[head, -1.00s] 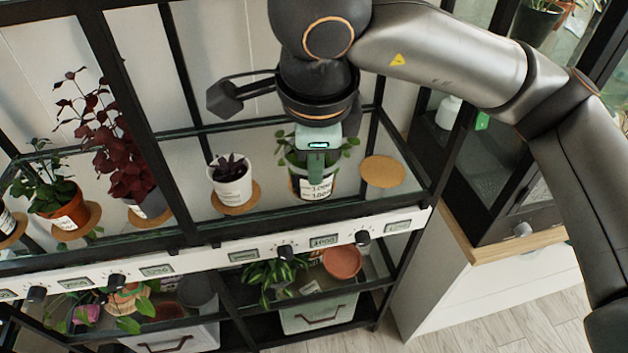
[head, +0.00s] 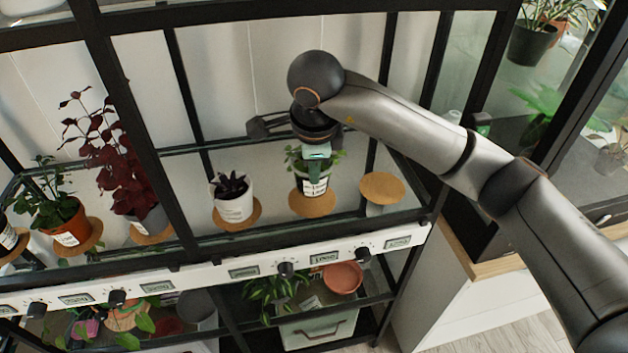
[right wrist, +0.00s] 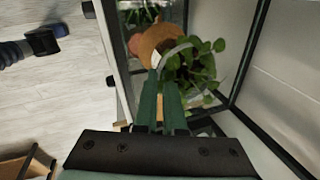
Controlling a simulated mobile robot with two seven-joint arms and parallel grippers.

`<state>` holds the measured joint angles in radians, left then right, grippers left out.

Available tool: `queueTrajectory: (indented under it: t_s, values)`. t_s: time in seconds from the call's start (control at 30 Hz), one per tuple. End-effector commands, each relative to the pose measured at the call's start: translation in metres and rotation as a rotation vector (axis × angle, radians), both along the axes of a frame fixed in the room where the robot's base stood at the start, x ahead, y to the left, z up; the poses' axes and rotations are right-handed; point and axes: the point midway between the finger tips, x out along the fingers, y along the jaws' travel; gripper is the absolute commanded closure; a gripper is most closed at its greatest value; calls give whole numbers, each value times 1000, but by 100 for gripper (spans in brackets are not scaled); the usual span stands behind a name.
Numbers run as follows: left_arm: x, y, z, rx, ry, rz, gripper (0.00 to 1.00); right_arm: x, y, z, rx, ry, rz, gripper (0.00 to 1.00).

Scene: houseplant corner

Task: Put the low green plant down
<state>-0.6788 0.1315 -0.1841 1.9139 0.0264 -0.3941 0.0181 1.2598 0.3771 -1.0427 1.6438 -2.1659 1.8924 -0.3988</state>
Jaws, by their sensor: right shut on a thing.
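The low green plant (head: 315,178) is a leafy plant in a small pot with a white label, in the head view. My right gripper (head: 316,158) comes down from above and is shut on the pot's near side. The pot is upright over a round cork mat (head: 313,207) on the glass shelf. I cannot tell whether its base touches the mat. In the right wrist view the green leaves (right wrist: 195,72) spread beside the fingers (right wrist: 163,98). My left gripper is not in view.
A dark purple plant in a white pot (head: 234,205) stands to the left on its own mat. An empty cork mat (head: 382,187) lies to the right. Black frame posts and the white front rail (head: 210,274) bound the shelf.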

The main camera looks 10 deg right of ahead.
Motion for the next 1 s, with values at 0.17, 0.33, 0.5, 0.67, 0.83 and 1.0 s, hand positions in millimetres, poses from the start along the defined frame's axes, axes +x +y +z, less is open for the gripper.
queueTrajectory:
  t_s: [0.17, 0.33, 0.5, 0.67, 0.83, 1.0]
  values:
    - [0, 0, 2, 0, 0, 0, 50, 4, -1, -25, -1, 5, 2, 100]
    - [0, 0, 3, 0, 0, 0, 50, 5, -1, -37, -1, 0, 2, 100]
    - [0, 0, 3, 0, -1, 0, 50, 5, -1, -37, 0, -1, 1, 100]
    - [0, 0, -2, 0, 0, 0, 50, 5, -1, -42, 0, 0, 1, 92]
    - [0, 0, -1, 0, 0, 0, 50, 4, -1, -40, -1, 1, 1, 73]
    - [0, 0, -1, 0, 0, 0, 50, 4, -1, -40, -1, 1, 1, 63]
